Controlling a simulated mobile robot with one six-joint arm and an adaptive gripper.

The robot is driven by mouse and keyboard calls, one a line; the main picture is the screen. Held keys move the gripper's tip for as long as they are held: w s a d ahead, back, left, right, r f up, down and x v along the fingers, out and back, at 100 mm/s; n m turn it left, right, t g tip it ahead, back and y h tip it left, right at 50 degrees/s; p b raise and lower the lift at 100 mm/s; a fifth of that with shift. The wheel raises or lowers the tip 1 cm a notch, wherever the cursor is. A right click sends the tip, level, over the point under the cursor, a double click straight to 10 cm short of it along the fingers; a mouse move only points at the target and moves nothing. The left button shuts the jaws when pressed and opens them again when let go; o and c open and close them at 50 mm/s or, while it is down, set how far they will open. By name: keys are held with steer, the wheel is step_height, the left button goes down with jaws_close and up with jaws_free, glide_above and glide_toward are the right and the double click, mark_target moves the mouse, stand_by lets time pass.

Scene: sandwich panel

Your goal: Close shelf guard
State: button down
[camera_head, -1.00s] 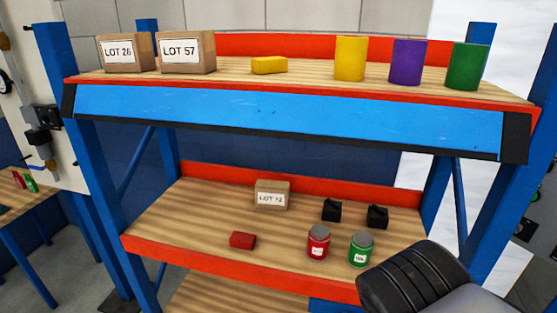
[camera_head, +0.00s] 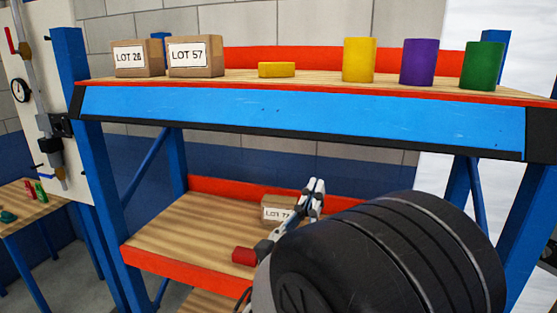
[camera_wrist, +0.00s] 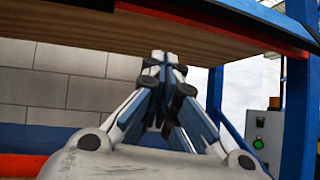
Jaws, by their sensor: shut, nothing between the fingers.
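The shelf guard (camera_head: 300,112) is a long blue panel with black ends and a black lower edge. In the head view it hangs along the front of the upper shelf, below the red shelf edge. My gripper (camera_head: 316,186) is shut and empty, pointing up below the guard's lower edge, in front of the lower shelf. In the wrist view my gripper (camera_wrist: 165,58) shows its fingers together beneath the wooden underside of the upper shelf (camera_wrist: 80,30). No contact with the guard is visible.
The upper shelf holds boxes (camera_head: 195,57), a yellow block (camera_head: 276,70), and yellow, purple and green cylinders (camera_head: 418,62). Blue posts (camera_head: 100,170) stand at the sides. The lower shelf (camera_head: 190,225) holds a box and a red block (camera_head: 243,256); my arm hides its right part.

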steer(key=a+f+n+t+y, duration=0.1)
steer(key=a+n+t+y, duration=0.2)
steer(key=a+n+y, duration=0.15)
steer(key=w+r, duration=0.4)
steer(key=r, duration=0.4)
steer(key=shift+w+d+r+m+b, duration=0.15)
steer(key=shift+w+r+m+b, duration=0.1)
steer(key=shift+m+b, duration=0.1)
steer(key=shift+s, duration=0.1)
steer(key=shift+r, duration=0.1)
steer(key=shift+s+r+g+y+p, duration=0.15)
steer(key=shift+g+y+p, duration=0.25)
steer(key=shift+p, duration=0.45)
